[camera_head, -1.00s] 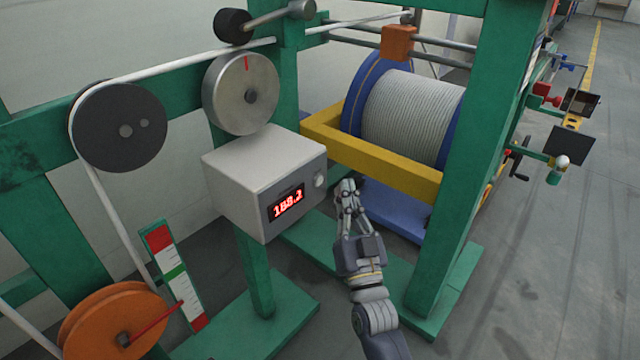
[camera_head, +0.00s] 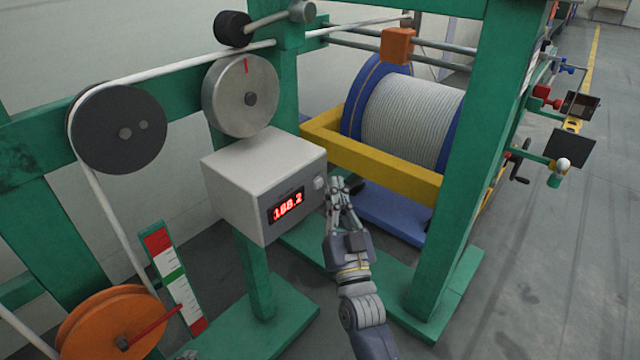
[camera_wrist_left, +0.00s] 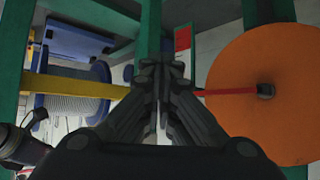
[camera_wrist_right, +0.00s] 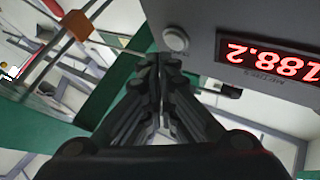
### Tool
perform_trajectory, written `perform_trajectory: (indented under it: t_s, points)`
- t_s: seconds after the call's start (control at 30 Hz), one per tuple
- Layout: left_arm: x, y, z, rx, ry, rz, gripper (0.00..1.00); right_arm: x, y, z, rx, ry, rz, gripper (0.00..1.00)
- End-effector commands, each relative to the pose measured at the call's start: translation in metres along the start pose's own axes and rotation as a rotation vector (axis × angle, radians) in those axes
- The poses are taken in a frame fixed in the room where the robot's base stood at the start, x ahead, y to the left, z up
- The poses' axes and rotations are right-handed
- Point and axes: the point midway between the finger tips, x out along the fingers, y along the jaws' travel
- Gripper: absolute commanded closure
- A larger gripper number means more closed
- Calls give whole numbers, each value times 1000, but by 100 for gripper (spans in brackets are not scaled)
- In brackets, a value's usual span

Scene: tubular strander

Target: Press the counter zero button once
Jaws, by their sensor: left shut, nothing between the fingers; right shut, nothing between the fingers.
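The counter is a light grey box (camera_head: 250,190) on a green post, with a red lit display (camera_head: 288,206) reading 188.2. Its round whitish button (camera_head: 319,183) is on the front face, right of the display. In the right wrist view the button (camera_wrist_right: 176,39) lies just beyond the fingertips, with a small gap in the picture. My right gripper (camera_head: 335,184) is shut and empty, close to the button's right side in the head view.
A metal measuring wheel (camera_head: 240,105) sits above the box. A green frame post (camera_head: 460,170) and a yellow beam (camera_head: 385,165) stand right of my right gripper, with a cable drum (camera_head: 410,115) behind. The orange wheel (camera_head: 95,325) is at lower left. Open floor lies right.

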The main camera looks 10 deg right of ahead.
Motion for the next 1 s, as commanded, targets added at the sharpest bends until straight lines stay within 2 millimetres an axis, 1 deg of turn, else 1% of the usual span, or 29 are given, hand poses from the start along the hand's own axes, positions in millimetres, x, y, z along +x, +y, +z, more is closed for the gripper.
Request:
perform_trajectory:
  t_s: [0.8,1.0]
  points:
    - [0,0,0,0,-4,0,100,1,-1,1,0,0,0,100]
    - [-1,0,6,-1,-32,0,100,6,-4,4,0,0,0,100]
